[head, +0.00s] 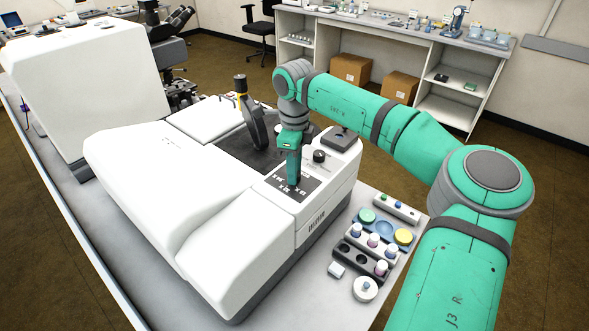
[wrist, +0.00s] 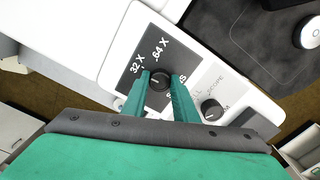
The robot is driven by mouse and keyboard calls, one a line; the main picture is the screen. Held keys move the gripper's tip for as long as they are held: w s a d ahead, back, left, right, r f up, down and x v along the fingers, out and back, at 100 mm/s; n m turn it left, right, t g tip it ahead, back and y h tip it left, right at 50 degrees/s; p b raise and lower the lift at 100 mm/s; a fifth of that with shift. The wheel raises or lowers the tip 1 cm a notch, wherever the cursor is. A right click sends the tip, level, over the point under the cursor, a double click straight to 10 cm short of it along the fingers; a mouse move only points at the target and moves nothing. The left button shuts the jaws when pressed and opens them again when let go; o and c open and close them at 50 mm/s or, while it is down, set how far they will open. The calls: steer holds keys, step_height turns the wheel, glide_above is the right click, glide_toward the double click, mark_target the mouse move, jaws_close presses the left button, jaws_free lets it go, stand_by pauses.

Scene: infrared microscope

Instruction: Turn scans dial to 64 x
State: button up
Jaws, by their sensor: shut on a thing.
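The scans dial (wrist: 159,81) is a small black knob on a dark panel (wrist: 128,67) with white labels. "32 X" and "64 X" can be read above it in the wrist view; other labels are hidden by my fingers. My gripper (wrist: 161,85) is shut on the dial, one green finger on each side. The dial has a pale pointer mark, but it is too small to tell which label it points to. In the head view my gripper (head: 292,182) points down at the panel (head: 274,182) on the white microscope (head: 185,200) and hides the dial.
A second black knob (wrist: 211,109) sits close to my right finger; it also shows in the head view (head: 319,156). A dark stage (head: 240,152) with an upright part lies behind. Vials and coloured caps (head: 372,243) stand on the bench to the right.

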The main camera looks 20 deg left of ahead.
steer(key=m, duration=0.3)
steer(key=shift+w+m, duration=0.15)
steer(key=shift+m, duration=0.25)
steer(key=m, duration=0.3)
steer(key=shift+a+r+m, duration=0.1)
steer(key=shift+m, duration=0.2)
steer(key=m, duration=0.5)
steer(key=shift+m, duration=0.4)
steer(key=o, duration=1.1)
steer(key=shift+c, duration=0.2)
step_height(320, 180, up, 11)
steer(key=shift+s+f, duration=0.2)
